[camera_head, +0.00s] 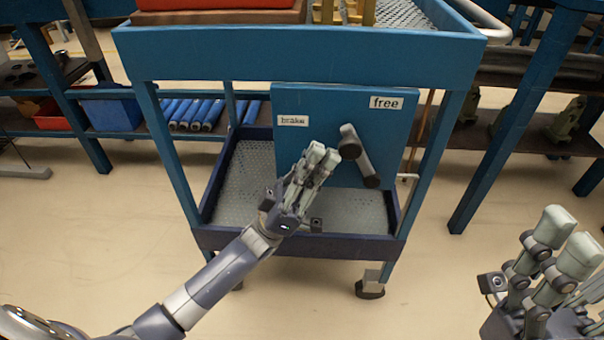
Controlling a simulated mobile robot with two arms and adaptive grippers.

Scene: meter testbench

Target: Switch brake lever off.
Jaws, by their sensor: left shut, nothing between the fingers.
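The brake lever (360,155) is a grey bar with dark ends on a blue panel (338,108) of the cart. It slants from upper left to lower right, below the white "free" label (386,103). The white "brake" label (293,120) is at the panel's left. My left gripper (322,154) is shut and empty, in front of the panel. Its fingertips are just left of the lever's upper end; I cannot tell whether they touch it. My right gripper (569,236) is at the lower right, far from the lever, and its opening is unclear.
The blue cart (300,60) has a perforated lower tray (245,185) with a dark rim, under my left gripper. Its top holds a red item (215,4). Shelves with a blue bin (110,110) stand behind at left. A blue rack post (510,125) is at right. Floor is clear in front.

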